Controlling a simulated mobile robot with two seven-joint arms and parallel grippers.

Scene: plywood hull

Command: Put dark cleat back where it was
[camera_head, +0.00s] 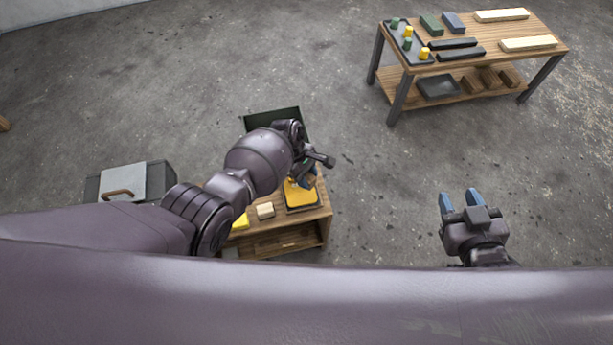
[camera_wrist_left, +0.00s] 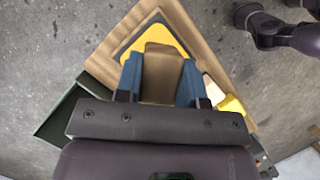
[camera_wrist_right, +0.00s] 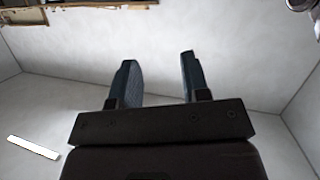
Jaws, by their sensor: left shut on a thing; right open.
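My left gripper (camera_head: 308,180) is over the right end of the low wooden bench. In the left wrist view its blue fingers (camera_wrist_left: 160,80) are shut on a brown wooden block, which looks like the dark cleat (camera_wrist_left: 161,75). The block is above or at a yellow pad (camera_wrist_left: 130,48) in a dark-edged tray; whether it touches the pad I cannot tell. In the head view the arm hides most of the block. The yellow pad (camera_head: 298,195) also shows there. My right gripper (camera_head: 461,200) is open and empty over bare floor, its fingers (camera_wrist_right: 158,80) apart in its wrist view.
The low bench (camera_head: 318,222) also bears a pale block (camera_head: 265,211) and a yellow piece (camera_head: 241,221). A dark green open bin (camera_head: 262,117) stands behind it. A grey lidded box (camera_head: 123,180) is left. A far table (camera_head: 480,62) holds several blocks and bars. Floor between is clear.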

